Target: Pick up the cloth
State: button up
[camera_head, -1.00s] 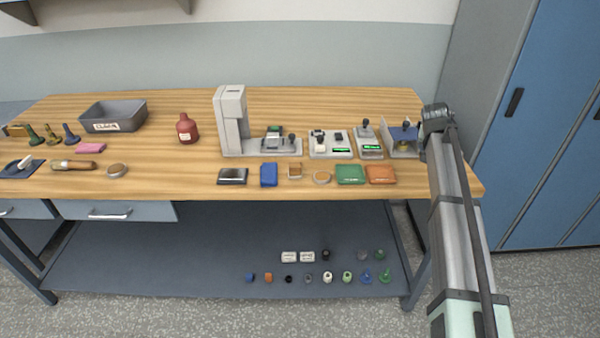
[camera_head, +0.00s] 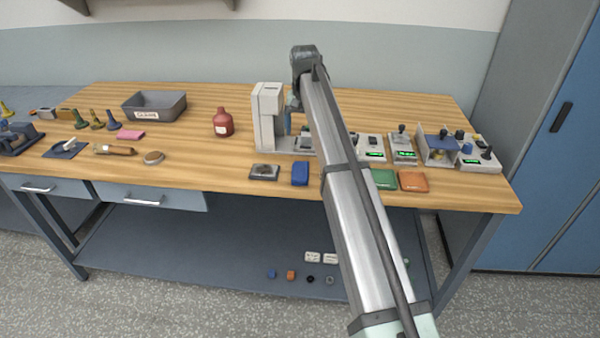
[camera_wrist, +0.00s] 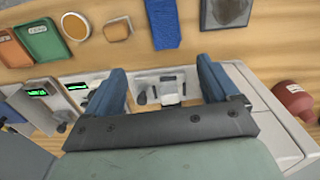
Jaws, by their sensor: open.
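A folded blue cloth-like piece (camera_head: 300,173) lies near the front edge of the bench, between a dark flat dish and the green pad. It also shows at the top of the wrist view (camera_wrist: 162,24). A smaller pink folded piece (camera_head: 130,134) lies further left, in front of the grey bin; I cannot tell for certain which of the two is the cloth. My gripper (camera_wrist: 162,84) is open, its two blue fingers apart with nothing held. It is above the white press-like machine (camera_head: 268,105), apart from both pieces. In the head view my arm hides most of the gripper.
A red bottle (camera_head: 223,123) stands left of the machine. Small devices with green displays (camera_head: 404,148) line the bench to the right. Green (camera_head: 381,179) and orange (camera_head: 412,181) pads lie at the front. Bare wood lies between the bottle and the pink piece.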

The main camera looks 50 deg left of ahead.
aim_at(300, 166)
jog(key=f, duration=0.9)
jog(key=s+f, duration=0.1)
jog(key=f, duration=0.3)
jog(key=shift+s+a+f, duration=0.1)
jog(key=shift+a+f, duration=0.15)
jog(key=shift+f, duration=0.1)
jog(key=c, duration=1.1)
